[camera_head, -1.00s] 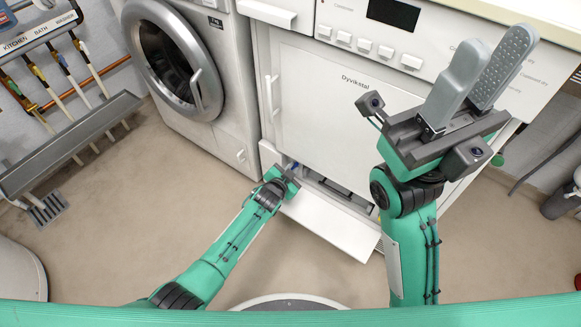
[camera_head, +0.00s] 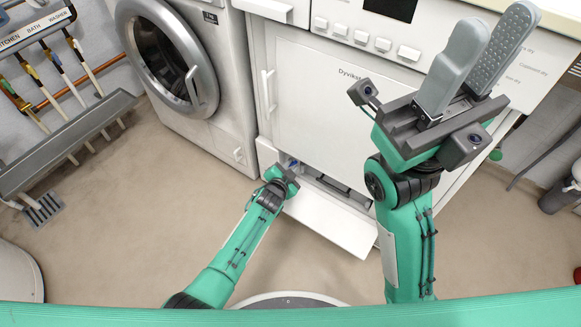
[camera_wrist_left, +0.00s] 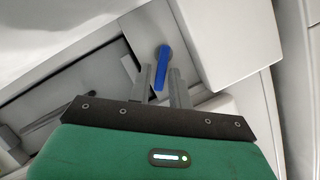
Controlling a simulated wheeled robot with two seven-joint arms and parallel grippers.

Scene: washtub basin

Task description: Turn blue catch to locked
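The blue catch (camera_wrist_left: 163,66) sits in the opening at the base of the white cabinet, and in the left wrist view it points down toward me, slightly tilted. It also shows as a small blue spot in the head view (camera_head: 293,163). My left gripper (camera_wrist_left: 161,80) has its two grey fingers apart, one on each side of the catch's lower end; I cannot tell whether they touch it. In the head view my left gripper's fingertips are mostly hidden by its own body. My right gripper (camera_head: 477,62) is raised in front of the cabinet, its two broad grey fingers slightly apart and empty.
A lowered white flap (camera_head: 325,222) lies open below the cabinet door (camera_head: 335,115), close to my left gripper. A front-loading washer (camera_head: 165,60) stands to the left. A rack with hanging tools (camera_head: 65,65) is on the far left wall. The floor between is clear.

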